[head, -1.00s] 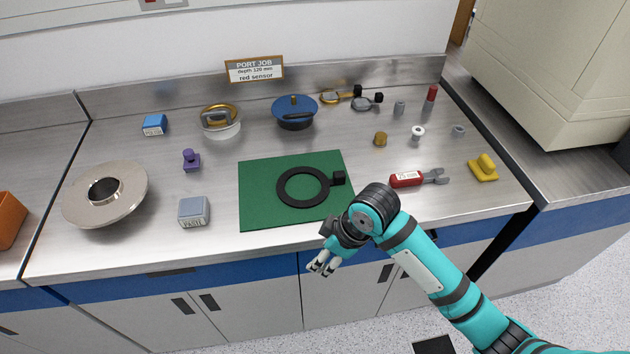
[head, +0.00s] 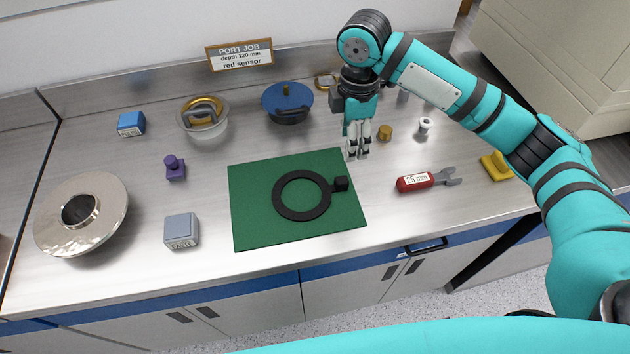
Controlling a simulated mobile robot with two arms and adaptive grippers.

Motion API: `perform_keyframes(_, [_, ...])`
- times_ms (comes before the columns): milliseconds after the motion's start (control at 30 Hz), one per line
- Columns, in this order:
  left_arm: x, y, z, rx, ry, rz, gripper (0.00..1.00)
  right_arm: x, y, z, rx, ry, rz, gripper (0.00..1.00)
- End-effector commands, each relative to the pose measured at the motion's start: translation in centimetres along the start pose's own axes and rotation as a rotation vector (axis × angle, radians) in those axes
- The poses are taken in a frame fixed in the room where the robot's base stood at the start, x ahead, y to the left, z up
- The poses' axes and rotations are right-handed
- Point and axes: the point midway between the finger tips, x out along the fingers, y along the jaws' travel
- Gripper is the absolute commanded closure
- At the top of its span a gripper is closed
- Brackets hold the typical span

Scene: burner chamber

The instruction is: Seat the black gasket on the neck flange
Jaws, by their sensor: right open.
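The black gasket (head: 283,207) is a flat ring with a small block-shaped tab (head: 341,184) on its right side. It lies flat on a green mat (head: 252,232) in the middle of the bench. The neck flange (head: 108,192) is a wide metal disc with a raised central neck, at the left of the bench; nothing lies on it. My right gripper (head: 357,156) points down, open and empty, above and behind the gasket's tab, near the mat's back right corner. My left gripper is not in view.
A grey box (head: 182,230) and a purple knob piece (head: 175,168) stand between flange and mat. A blue box (head: 131,124), a glass bowl with a gold ring (head: 203,122) and a blue lid (head: 288,103) stand behind. A red-handled wrench (head: 416,182) and yellow block (head: 496,165) lie right.

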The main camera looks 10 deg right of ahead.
Motion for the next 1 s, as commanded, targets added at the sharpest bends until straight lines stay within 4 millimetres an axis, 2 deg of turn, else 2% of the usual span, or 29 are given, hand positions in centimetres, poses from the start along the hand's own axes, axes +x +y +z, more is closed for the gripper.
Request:
perform_keyframes(100, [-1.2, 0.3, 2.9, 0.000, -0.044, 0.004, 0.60, 2.5, -0.1, 0.0, 0.001, -0.001, -0.005, 0.48])
perform_keyframes(200, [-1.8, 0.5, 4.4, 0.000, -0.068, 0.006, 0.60, 4.7, -0.1, 0.1, 0.003, -0.001, -0.004, 0.48])
perform_keyframes(267, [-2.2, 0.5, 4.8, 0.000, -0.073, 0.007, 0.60, 6.0, -0.1, 0.0, 0.003, -0.001, -0.004, 0.48])
perform_keyframes(400, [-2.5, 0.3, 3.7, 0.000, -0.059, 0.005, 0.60, 8.2, 0.0, 0.0, 0.003, 0.000, -0.001, 0.48])
perform_keyframes(633, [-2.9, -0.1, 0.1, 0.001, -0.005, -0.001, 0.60, 9.7, 0.1, 0.0, 0.002, 0.000, -0.001, 0.48])
perform_keyframes(800, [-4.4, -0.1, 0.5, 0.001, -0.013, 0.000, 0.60, 12.0, 0.2, -0.1, 0.003, 0.000, -0.002, 0.48])
perform_keyframes(1000, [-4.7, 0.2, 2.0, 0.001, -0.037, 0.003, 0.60, 14.3, 0.3, -0.1, 0.002, 0.001, 0.002, 0.48])
